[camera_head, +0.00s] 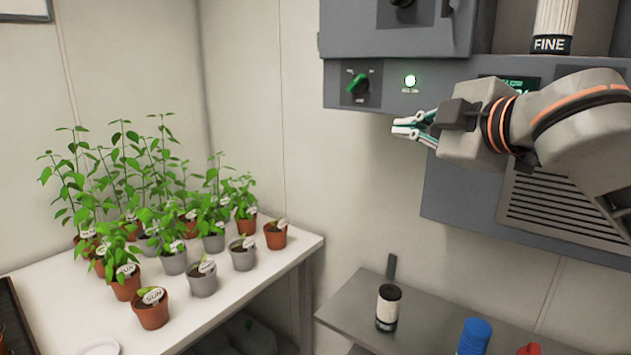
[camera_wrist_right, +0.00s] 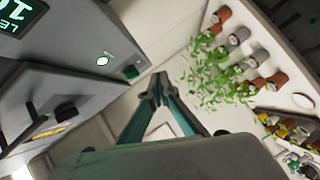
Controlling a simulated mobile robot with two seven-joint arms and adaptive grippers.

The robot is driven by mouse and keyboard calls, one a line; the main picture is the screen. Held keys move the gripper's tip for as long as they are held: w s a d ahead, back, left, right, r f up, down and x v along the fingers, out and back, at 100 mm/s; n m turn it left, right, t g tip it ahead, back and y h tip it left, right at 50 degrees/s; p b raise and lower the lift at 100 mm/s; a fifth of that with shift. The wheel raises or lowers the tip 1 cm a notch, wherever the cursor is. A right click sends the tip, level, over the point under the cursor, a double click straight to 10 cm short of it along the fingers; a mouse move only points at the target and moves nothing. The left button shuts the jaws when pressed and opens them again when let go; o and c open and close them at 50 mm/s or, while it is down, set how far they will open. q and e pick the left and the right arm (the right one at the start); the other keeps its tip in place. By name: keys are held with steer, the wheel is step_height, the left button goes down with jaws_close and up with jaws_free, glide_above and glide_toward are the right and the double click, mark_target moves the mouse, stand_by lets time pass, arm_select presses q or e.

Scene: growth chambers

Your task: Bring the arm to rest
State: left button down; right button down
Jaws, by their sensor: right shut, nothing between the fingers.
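My right arm reaches in from the right in the head view, and its right gripper (camera_head: 411,128) hangs in the air in front of the grey wall unit. Its fingers point left and are shut with nothing between them. In the right wrist view the fingertips of the right gripper (camera_wrist_right: 159,84) come together, and the gap behind them is empty. The gripper is just below the unit's control strip with the green knob (camera_head: 358,85) and lit lamp (camera_head: 410,81), apart from them as far as I can tell. My left gripper is not in view.
A white table (camera_head: 230,297) at left holds several potted plants (camera_head: 150,308). A grey shelf (camera_head: 445,330) below the gripper carries a black-and-white canister (camera_head: 388,308) and a blue item (camera_head: 474,335). A cylinder labelled FINE (camera_head: 553,25) stands at top right. Air left of the gripper is free.

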steer(key=w+a+f+m+g+y, duration=0.1)
steer(key=w+a+f+m, duration=0.1)
steer(key=f, duration=0.9)
steer(key=w+a+f+m+g+y, duration=0.1)
steer(key=w+a+f+m, duration=0.1)
steer(key=f, duration=0.9)
step_height(320, 180, down, 18)
steer(key=s+d+m, duration=0.1)
steer(key=s+m, duration=0.2)
steer(key=m, duration=0.1)
steer(key=s+d+f+m+g+h, duration=0.1)
steer(key=s+d+f, duration=0.3)
steer(key=s+f, duration=0.8)
steer(key=s+d+f+m+g+h, duration=0.1)
steer(key=s+d+f+m+h, duration=0.2)
steer(key=s+f, duration=1)
step_height(320, 180, down, 4)
steer(key=shift+s+d+f+m+h, duration=0.15)
steer(key=shift+s+d+m+h, duration=0.1)
steer(key=shift+d+m+h, duration=0.25)
